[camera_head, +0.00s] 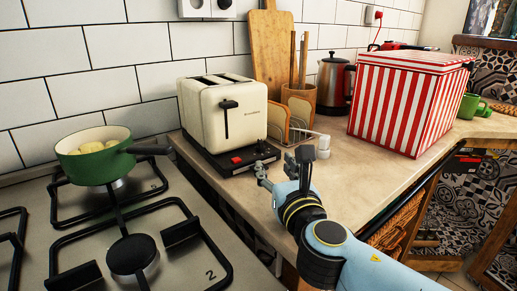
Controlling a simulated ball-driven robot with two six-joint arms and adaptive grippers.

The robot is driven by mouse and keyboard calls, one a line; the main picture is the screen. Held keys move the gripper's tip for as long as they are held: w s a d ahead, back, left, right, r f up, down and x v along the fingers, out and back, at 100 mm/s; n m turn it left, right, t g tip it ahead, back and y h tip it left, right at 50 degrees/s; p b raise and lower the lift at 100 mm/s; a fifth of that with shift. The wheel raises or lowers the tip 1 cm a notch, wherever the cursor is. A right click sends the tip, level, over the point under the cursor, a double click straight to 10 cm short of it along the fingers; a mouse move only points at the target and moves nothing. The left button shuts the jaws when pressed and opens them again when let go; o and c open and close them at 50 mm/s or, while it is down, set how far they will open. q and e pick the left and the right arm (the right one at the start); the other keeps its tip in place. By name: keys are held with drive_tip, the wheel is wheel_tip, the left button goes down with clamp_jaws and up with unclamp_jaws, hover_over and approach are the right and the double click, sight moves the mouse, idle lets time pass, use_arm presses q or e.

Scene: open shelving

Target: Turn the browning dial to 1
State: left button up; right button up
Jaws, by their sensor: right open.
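A cream two-slot toaster (224,107) stands upright on the counter, with a black lever (227,115) on its front face. My right gripper (279,172) is open and empty just right of the base's front corner. I cannot tell whether a fingertip touches the base. My left gripper is out of view.
A green pot (92,163) sits on the hob at left, its handle reaching toward the toaster. A rack (276,125), a utensil holder (300,104), a kettle (332,85) and a red-striped box (406,107) stand behind and right. Counter right of my gripper is clear.

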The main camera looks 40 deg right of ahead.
sight(262, 144)
drive_tip(key=x, duration=1)
drive_tip(key=shift+w+r, duration=0.1)
drive_tip(key=shift+w, duration=0.1)
clamp_jaws()
